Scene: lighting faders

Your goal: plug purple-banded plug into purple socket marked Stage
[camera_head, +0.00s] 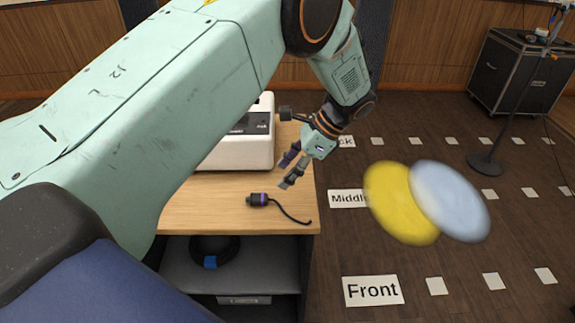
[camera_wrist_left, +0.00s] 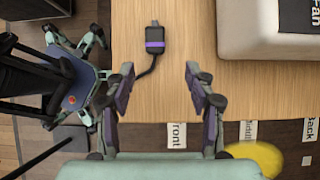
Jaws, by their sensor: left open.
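A black plug with a purple band (camera_head: 258,200) lies on the wooden table near its front right edge, with a black cable curling right. The plug also shows in the left wrist view (camera_wrist_left: 154,42), upper middle, beyond the fingertips. My left gripper (camera_head: 287,171) is open and empty, above the table and apart from the plug, to its upper right in the head view. Its two fingers show in the left wrist view (camera_wrist_left: 160,74), spread wide. The purple socket marked Stage cannot be seen; my left arm covers part of the white box. My right gripper is not in view.
The white box (camera_head: 240,153) stands on the wooden table (camera_head: 195,215). A dark coil with a blue band (camera_head: 210,260) lies on the shelf below. Yellow (camera_head: 398,202) and pale blue (camera_head: 452,200) discs show over the floor at right. A black case (camera_head: 520,72) and stand are farther back.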

